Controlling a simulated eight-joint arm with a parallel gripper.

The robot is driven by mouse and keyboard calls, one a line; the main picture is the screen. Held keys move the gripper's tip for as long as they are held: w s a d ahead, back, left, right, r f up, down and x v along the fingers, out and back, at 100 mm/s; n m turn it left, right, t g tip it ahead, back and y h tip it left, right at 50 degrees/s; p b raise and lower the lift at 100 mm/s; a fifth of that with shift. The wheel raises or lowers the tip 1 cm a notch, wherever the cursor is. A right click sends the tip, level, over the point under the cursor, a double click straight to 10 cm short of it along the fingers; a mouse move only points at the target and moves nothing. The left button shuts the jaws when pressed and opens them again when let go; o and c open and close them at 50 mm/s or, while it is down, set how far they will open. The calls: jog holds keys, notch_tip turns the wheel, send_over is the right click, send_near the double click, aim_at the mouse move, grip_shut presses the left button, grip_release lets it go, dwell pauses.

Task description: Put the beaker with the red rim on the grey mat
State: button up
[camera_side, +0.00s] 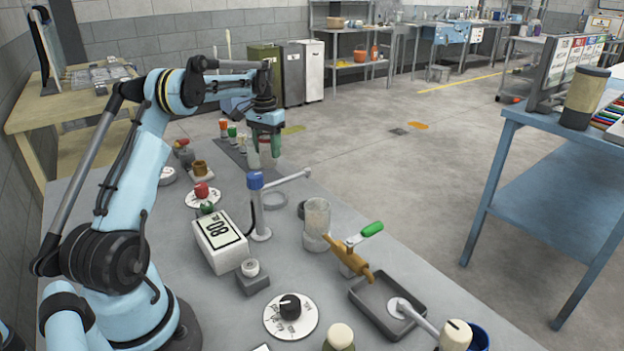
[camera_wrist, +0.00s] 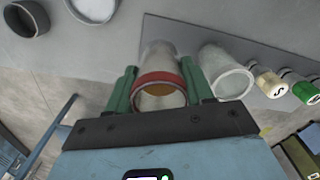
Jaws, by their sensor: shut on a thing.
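My gripper (camera_wrist: 160,90) is shut on the beaker with the red rim (camera_wrist: 158,77), its green fingers on either side of the glass. In the wrist view I look down into the beaker's mouth, with a brownish tone inside. In the side view my gripper (camera_side: 265,142) is at the far part of the bench, and its fingers mostly hide the beaker. The grey mat (camera_wrist: 188,42) is a dark strip; in the wrist view the beaker overlaps its left end. The mat also shows in the side view (camera_side: 233,155). I cannot tell whether the beaker touches it.
A clear beaker (camera_wrist: 228,78) stands on the mat, close to my right finger. Small capped bottles (camera_wrist: 270,84) stand farther along the mat. A blue-headed stand with a side arm (camera_side: 256,200), a glass jar (camera_side: 317,220) and a white box with a display (camera_side: 220,240) are nearer the side camera.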

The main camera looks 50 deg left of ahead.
aim_at(268, 159)
jog(key=shift+a+f, duration=0.15)
jog(key=shift+f, duration=1.95)
jog(key=shift+f, duration=0.1)
jog(key=o, duration=1.1)
